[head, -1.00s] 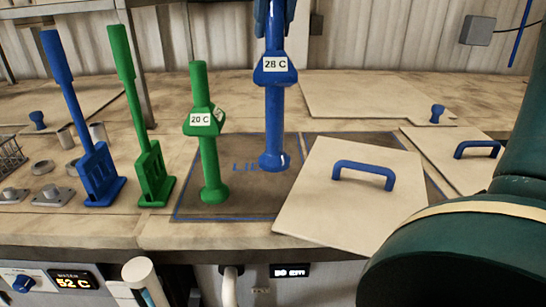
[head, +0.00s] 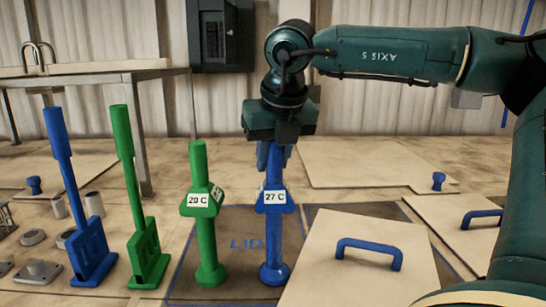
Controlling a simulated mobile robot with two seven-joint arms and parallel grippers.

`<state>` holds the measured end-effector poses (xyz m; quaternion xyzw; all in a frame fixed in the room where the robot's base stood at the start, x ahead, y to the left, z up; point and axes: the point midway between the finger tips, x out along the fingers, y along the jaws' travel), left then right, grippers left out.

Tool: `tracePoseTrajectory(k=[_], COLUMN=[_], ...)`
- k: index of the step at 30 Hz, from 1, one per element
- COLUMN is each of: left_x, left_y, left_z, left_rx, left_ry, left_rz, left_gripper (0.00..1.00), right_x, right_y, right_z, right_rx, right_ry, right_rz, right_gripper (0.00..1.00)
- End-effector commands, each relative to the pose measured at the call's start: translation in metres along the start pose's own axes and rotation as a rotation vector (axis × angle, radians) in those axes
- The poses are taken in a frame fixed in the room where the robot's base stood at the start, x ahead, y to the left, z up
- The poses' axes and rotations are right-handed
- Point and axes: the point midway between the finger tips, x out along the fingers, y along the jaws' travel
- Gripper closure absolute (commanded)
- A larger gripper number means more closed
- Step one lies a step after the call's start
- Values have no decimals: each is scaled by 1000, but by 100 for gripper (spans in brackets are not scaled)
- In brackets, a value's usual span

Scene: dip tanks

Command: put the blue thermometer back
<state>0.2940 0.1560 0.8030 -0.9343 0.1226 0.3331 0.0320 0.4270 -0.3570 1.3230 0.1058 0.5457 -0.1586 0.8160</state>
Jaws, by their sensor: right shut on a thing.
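The blue thermometer (head: 274,238) is upright on the dark rectangle marked "LID" (head: 232,252), with its label reading 27 C. Its round foot looks to be at the surface, but I cannot tell for sure whether it touches. My right gripper (head: 274,150) comes down from above and is shut on the top of its stem. The gripper's fingers are partly hidden under the wrist. A green thermometer (head: 206,240) reading 20 C stands upright just to the left. My left gripper is not in view.
A blue tool (head: 92,250) and a green tool (head: 147,255) with tall slanted handles stand at the left. A pale lid (head: 350,285) with a blue handle lies to the right, overlapping a dark rectangle. Another lid (head: 450,215) lies farther right. A grey box (head: 222,35) hangs on the wall.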

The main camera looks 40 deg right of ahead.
Motion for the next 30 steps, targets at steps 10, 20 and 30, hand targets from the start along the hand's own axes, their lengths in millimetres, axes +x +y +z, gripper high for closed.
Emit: tracePoseTrajectory(k=[10, 20, 30], left_x=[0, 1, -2], left_y=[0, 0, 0], left_z=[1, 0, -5], left_rx=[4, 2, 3], left_ry=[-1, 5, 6], left_rz=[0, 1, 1], left_gripper=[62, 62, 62], right_x=[4, 6, 2], right_y=[0, 0, 0], right_z=[-1, -3, -1], right_rx=[0, 0, 0], right_ry=[-5, -1, -1], right_rz=[1, 0, 1], right_gripper=[100, 55, 52])
